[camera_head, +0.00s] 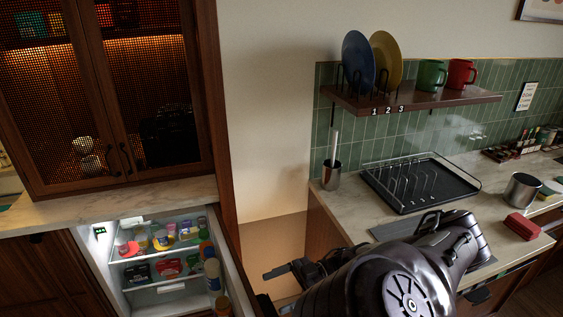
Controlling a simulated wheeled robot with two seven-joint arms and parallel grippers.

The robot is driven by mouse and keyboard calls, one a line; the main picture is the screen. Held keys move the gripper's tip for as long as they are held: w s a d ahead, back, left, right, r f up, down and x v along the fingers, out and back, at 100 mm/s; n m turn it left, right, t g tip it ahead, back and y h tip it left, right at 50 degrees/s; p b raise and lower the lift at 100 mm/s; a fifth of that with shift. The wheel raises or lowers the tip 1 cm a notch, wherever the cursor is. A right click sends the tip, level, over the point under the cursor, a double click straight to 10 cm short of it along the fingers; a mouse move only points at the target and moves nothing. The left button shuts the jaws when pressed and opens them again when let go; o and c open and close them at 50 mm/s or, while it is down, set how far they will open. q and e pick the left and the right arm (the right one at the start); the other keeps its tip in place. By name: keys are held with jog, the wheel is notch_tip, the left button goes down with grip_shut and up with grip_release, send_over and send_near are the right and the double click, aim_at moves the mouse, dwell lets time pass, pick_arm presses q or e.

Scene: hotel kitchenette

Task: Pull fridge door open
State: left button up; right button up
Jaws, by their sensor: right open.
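The fridge (127,226) is at the lower left, under the counter. Its door (231,266) stands open, swung out toward me on the right side of the lit interior, with bottles in its inner racks. My right gripper (268,288) is open just right of the door's edge, on its outer side. Its fingers point left toward the door and appear empty. The door's outer face and handle are hidden from this angle, and I cannot tell whether a finger touches the door. My left gripper is out of view.
Food packs fill the fridge shelves (160,254). A wooden cabinet with mesh doors (105,95) stands above. A gap separates the counters.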

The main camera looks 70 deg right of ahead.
notch_tip(320, 180, up, 14)
jog(key=p, duration=1)
